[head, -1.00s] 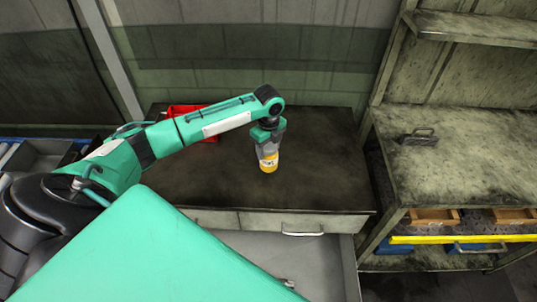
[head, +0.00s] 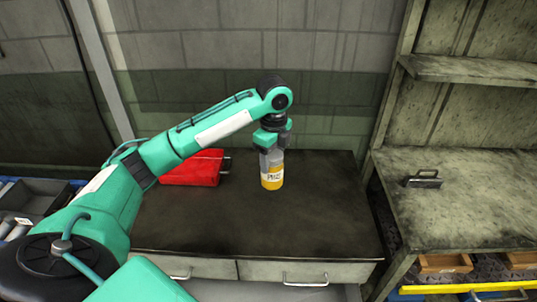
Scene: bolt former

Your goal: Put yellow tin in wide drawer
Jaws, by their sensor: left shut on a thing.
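The yellow tin (head: 272,178) has a white label and hangs upright over the dark cabinet top. My left gripper (head: 272,157) points down and is shut on the tin's upper part. The tin seems a little above the surface, but the gap is hard to judge. Below the top's front edge are two closed-looking drawer fronts, one with a handle at the left (head: 185,270) and one at the right (head: 305,273). Below them, a light grey surface, perhaps an open wide drawer (head: 240,291), shows partly behind my arm. My right gripper is out of view.
A red box (head: 192,168) stands on the cabinet top (head: 310,225) behind my left arm. A worn workbench (head: 460,190) with a dark metal block (head: 423,179) stands at the right. Grey bins (head: 35,200) are at the far left. The cabinet top's right half is clear.

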